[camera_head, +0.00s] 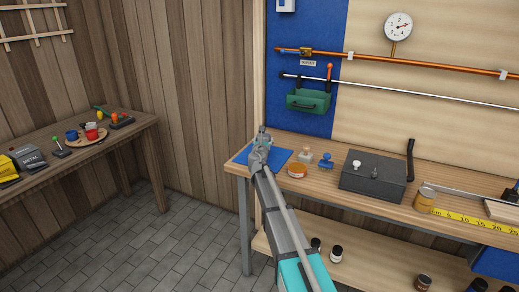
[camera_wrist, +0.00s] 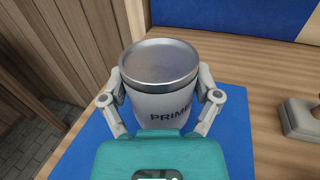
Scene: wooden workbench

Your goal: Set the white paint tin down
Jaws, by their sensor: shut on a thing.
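The white paint tin (camera_wrist: 160,105) has a grey metal lid and dark letters reading "PRIME". In the wrist view it stands upright between the two fingers of my gripper (camera_wrist: 160,98), which is shut on its sides. A blue mat (camera_wrist: 236,125) lies under the tin on the workbench; I cannot tell whether the tin's base touches it. In the head view my gripper (camera_head: 264,136) is over the mat (camera_head: 280,156) at the bench's left end, and the tin is largely hidden by my arm there.
Right of the mat on the workbench (camera_head: 330,178) are an orange-and-white tin (camera_head: 297,170), a stamp-like block (camera_head: 305,155), a blue item (camera_head: 326,160) and a dark metal box (camera_head: 374,182). A wooden wall and the bench's left edge are close to the mat.

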